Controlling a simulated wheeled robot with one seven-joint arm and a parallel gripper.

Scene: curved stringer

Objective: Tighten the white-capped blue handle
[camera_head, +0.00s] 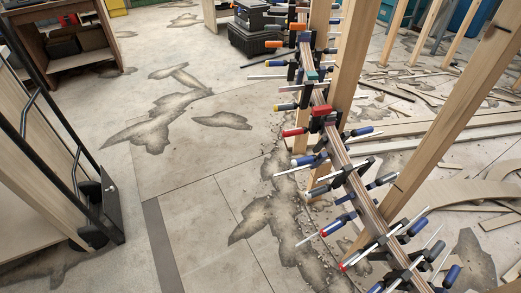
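A curved laminated wood stringer (363,196) runs from the top centre down to the bottom right, with many bar clamps along it. Several clamps have blue handles, among them one on the left side (303,160), a lower one on the left (334,229), one on the right side (362,131) and one near the bottom right (451,277). The handle ends are too small to tell surely which has the white cap. Other handles are red, yellow or dark. My gripper is not in view, and no contact with any handle shows.
Upright wooden posts (350,65) stand beside the stringer. Cut wood strips (455,195) lie on the floor at right. A black-framed rack (100,205) stands at left and a wooden cabinet (100,58) behind it. Dark toolboxes (250,38) stand at the back. The stained floor left of centre is clear.

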